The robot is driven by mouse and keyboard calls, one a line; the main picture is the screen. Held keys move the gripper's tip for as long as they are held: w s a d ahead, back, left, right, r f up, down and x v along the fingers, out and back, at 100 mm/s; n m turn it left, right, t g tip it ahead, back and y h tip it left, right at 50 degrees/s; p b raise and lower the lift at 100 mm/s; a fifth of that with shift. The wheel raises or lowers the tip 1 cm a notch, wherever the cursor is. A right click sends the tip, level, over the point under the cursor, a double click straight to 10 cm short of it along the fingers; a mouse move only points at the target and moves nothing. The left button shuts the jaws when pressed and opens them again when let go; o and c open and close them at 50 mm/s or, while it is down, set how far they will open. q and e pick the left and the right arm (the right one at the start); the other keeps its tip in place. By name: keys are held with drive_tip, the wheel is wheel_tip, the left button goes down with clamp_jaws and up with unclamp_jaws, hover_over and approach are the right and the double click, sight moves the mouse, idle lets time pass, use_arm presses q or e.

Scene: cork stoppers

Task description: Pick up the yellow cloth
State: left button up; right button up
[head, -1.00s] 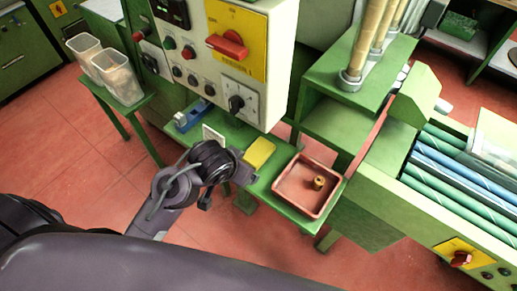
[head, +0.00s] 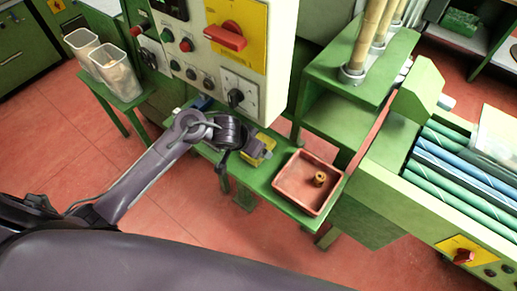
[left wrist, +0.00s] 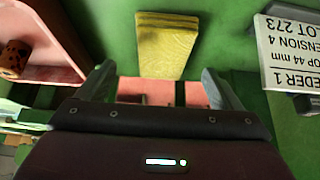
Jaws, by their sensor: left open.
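The yellow cloth (head: 264,147) lies folded on the narrow green shelf below the control panel. My left gripper (head: 256,153) is over the shelf at the cloth and partly hides it in the head view. In the left wrist view the cloth (left wrist: 166,45) lies flat beyond the fingertips, lined up with the gap between them. The left gripper (left wrist: 160,80) is open, with nothing between its fingers. My right gripper is not in view.
A red tray (head: 292,195) holding a cork stopper (head: 320,179) sits on the shelf right of the cloth. A white label card (left wrist: 289,50) lies on the cloth's other side. The control panel (head: 215,75) rises behind the shelf.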

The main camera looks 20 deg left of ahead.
use_arm(q)
drive_tip(key=x, duration=0.4)
drive_tip(key=shift+w+a+f+b, duration=0.15)
drive_tip(key=shift+f+b, duration=0.05)
drive_tip(key=shift+b, duration=0.15)
drive_tip(key=c, duration=1.1)
drive_tip(key=shift+o, duration=0.2)
drive_tip(key=shift+r, duration=0.15)
drive_tip(key=shift+r, duration=0.25)
drive_tip(key=s+a+b, duration=0.1)
drive_tip(key=s+a, duration=0.2)
drive_tip(key=s, duration=0.5)
drive_tip(key=s+a+b, duration=0.1)
drive_tip(key=s+a, duration=0.2)
drive_tip(key=s, duration=0.6)
drive_tip(key=shift+r, duration=0.35)
